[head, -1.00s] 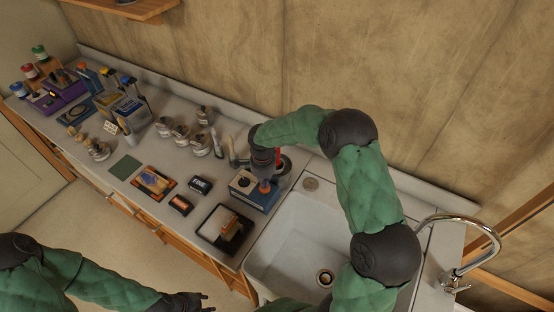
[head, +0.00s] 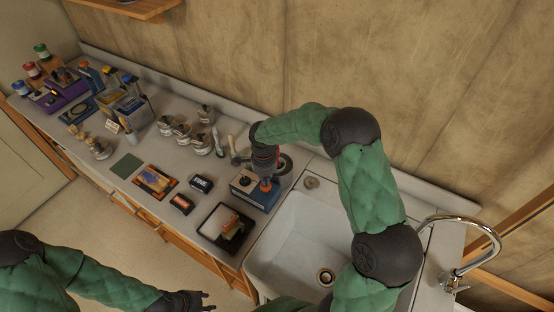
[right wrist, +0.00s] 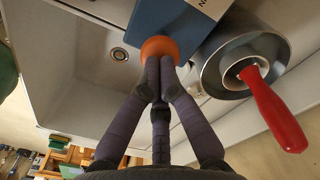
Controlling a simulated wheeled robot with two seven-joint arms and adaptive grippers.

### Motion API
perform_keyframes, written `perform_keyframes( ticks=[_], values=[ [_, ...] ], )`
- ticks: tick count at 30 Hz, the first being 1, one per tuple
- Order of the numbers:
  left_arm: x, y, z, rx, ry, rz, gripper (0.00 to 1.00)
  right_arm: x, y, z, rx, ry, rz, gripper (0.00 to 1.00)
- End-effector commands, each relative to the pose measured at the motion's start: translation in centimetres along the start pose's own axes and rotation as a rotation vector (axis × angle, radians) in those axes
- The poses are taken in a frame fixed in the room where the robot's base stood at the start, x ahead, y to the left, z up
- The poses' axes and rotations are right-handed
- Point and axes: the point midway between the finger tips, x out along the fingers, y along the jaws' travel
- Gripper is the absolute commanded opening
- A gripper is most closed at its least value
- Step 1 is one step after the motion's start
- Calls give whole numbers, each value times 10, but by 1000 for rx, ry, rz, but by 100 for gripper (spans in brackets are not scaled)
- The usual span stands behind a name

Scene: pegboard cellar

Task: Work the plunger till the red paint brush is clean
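A blue box (head: 262,201) with an orange plunger knob (head: 266,184) stands on the counter left of the sink. In the right wrist view the blue box (right wrist: 170,18) is at the top, with the orange knob (right wrist: 158,46) at its edge. My right gripper (right wrist: 160,62) is shut, its fingertips together against the knob. In the head view my right gripper (head: 265,170) is above the knob. The red paint brush (right wrist: 275,112) stands tilted in a round metal pot (right wrist: 218,72) beside the box; its bristles are hidden. My left gripper (head: 208,300) is empty and looks open near the bottom edge.
The white sink (head: 300,240) and chrome tap (head: 480,235) are to the right. A dark tray (head: 226,228) with a brush lies in front of the box. Several jars, small boxes and cards fill the counter to the left.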

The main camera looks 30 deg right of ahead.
Motion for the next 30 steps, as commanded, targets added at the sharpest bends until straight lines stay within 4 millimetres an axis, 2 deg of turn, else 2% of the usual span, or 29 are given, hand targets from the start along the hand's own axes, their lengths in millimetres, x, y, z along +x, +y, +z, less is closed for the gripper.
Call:
perform_keyframes(
  ticks=[8, 27, 30],
  values=[
    [-2, 1, 0, 0, 0, 0, 40, -4, 0, 0, 0, 0, -1, 0],
    [-23, 8, 1, 0, 0, 0, 40, -57, 0, 0, 1, 0, -1, 0],
    [-24, 9, 1, 0, 0, 0, 40, -61, 0, 0, 1, 0, 0, 0]
  ],
)
